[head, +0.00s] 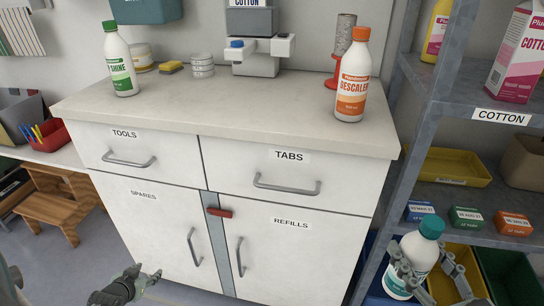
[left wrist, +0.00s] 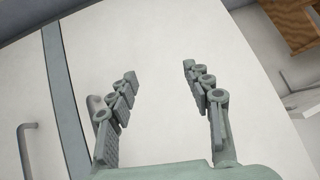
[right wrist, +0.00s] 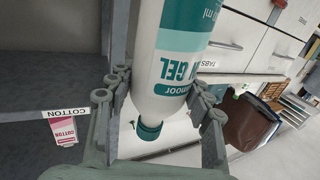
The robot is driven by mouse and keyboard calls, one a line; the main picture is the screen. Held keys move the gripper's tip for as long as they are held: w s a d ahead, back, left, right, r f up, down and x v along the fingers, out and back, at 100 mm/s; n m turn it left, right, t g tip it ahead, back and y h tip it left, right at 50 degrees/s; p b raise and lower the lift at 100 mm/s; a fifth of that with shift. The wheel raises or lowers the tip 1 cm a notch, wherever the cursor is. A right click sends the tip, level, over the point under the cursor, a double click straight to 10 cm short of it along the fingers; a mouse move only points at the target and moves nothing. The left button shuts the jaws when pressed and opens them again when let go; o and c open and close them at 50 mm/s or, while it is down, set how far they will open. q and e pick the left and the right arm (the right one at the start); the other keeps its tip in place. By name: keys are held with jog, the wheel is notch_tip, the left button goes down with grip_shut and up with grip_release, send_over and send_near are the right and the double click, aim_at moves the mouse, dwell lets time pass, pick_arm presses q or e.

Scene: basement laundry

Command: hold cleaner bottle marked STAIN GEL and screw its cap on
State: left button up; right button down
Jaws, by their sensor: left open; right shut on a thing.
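The STAIN GEL bottle is a white bottle (head: 405,282) with a teal label, at the lower right of the head view. My right gripper (head: 420,254) is shut on its body. In the right wrist view the bottle (right wrist: 150,102) lies between the fingers, and its label reads "GEL" with part cut off. A teal cap (head: 432,227) sits on its neck; the cap also shows in the right wrist view (right wrist: 149,131). How tight it is cannot be told. My left gripper (head: 148,273) is open and empty in front of the SPARES door; the left wrist view shows its parted fingers (left wrist: 160,72).
The white cabinet (head: 150,215) fills the middle. On its counter (head: 215,103) stand a green-capped bottle (head: 120,66) and an orange DESCALER bottle (head: 353,82). A grey shelf rack (head: 398,140) with cartons and bins is close to the held bottle. A wooden stool (head: 50,205) stands left.

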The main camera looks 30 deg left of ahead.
pick_arm(q)
jog(key=s+a+r+n+g+y, duration=0.15)
jog(key=s+a+n, duration=0.35)
jog(key=a, duration=0.5)
jog(key=w+d+f+m+g+h, duration=0.1)
jog(key=w+d+f+m+h, duration=0.15)
jog(key=d, duration=0.95)
jog(key=w+d+f+m+g+h, duration=0.1)
jog(key=d+f+m, duration=0.2)
jog(key=d, duration=0.9)
jog(key=d+r+m+g+h, duration=0.1)
jog(key=d+r+m, duration=0.1)
jog(key=d, duration=0.7)
jog(key=d+r+m, duration=0.2)
jog(key=d, duration=0.8)
jog(key=shift+d+r+g+h, duration=0.25)
jog(key=shift+r+g+h, duration=0.1)
jog(key=shift+r+h, duration=0.05)
